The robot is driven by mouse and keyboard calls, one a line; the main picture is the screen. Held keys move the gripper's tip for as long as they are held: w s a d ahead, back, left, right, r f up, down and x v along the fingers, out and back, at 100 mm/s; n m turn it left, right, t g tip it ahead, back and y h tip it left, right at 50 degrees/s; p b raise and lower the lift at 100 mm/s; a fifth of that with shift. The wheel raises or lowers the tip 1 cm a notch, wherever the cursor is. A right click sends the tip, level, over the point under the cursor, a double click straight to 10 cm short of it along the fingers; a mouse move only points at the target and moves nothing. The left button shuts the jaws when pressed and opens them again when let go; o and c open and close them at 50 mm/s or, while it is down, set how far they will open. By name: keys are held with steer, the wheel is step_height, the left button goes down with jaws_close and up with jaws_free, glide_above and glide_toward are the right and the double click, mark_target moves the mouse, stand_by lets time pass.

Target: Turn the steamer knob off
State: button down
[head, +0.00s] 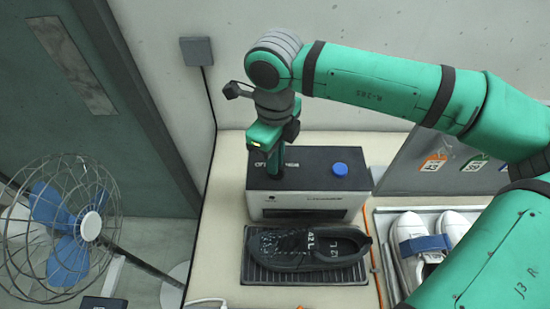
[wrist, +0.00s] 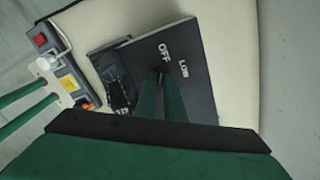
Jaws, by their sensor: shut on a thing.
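The steamer (head: 308,183) is a dark box with a light front, standing on the cream table. A blue round button (head: 340,169) sits on the right of its top. My gripper (head: 275,172) points down onto the left of the top, its green fingers shut on the steamer knob, which they hide. In the wrist view my gripper's fingers (wrist: 160,76) come together on the dark top of the steamer (wrist: 200,88), beside the printed words OFF and LOW. Which way the knob points cannot be seen.
A black shoe (head: 308,247) marked 42L lies on a dark grate (head: 300,277) in front of the steamer. White shoes (head: 410,232) lie in a tray at the right. A power strip (wrist: 62,72) shows in the wrist view. A fan (head: 60,225) stands at left.

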steer(key=shift+s+d, duration=0.1)
steer(key=c, duration=1.8)
jaws_free()
steer(key=shift+c, duration=0.2)
step_height(320, 180, up, 11)
steer(key=shift+f, duration=0.1)
